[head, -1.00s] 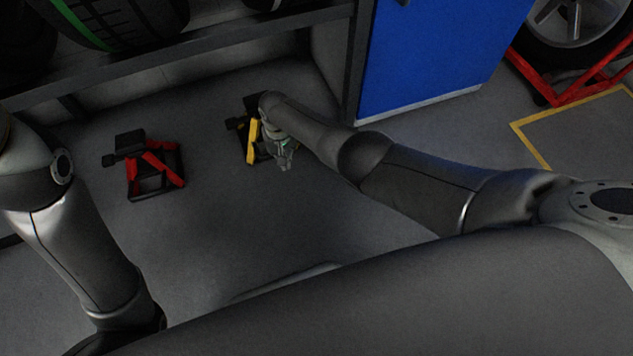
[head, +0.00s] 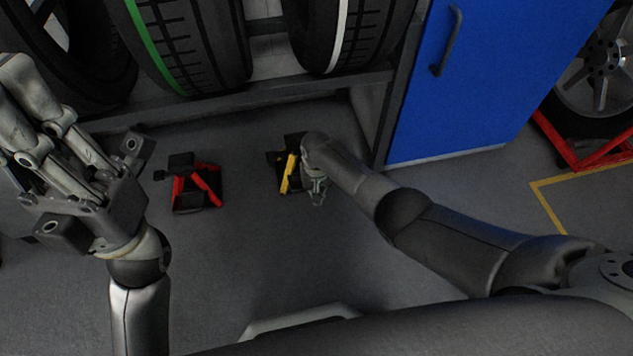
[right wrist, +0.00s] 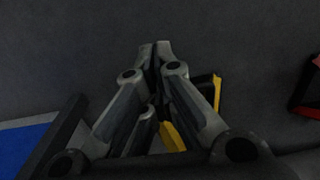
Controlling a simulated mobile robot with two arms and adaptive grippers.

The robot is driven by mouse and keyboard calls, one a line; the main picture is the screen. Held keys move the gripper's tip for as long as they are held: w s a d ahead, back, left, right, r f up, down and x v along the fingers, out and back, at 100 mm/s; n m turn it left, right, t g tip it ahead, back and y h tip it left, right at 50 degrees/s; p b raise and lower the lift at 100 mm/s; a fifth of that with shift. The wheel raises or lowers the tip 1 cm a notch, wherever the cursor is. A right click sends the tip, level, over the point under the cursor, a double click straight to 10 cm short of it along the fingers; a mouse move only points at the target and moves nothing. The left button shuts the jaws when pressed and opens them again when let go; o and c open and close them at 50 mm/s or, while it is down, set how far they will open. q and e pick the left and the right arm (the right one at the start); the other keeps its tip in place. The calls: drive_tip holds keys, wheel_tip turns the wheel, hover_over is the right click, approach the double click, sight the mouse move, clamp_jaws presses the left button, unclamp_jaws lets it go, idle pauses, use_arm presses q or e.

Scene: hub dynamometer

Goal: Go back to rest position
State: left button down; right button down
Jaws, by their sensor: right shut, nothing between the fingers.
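My right gripper (head: 317,198) hangs low in front of the yellow and black jack stand (head: 288,173) in the head view. In the right wrist view its fingertips (right wrist: 154,50) meet with nothing between them. Part of the yellow stand (right wrist: 172,136) shows behind the fingers there. My left gripper (head: 18,88) is large at the left edge of the head view, fingers pointing up and left. It appears empty, but its opening is unclear from this angle.
A red and black jack stand (head: 196,188) is on the floor left of the yellow one. A tyre rack (head: 250,97) stands behind them. A blue cabinet (head: 470,90) is right of the rack, with a wheel on a red frame (head: 575,150) beyond. The floor in front is clear.

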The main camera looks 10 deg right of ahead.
drive_tip(key=shift+r+p, duration=0.85)
drive_tip(key=shift+r, duration=0.7)
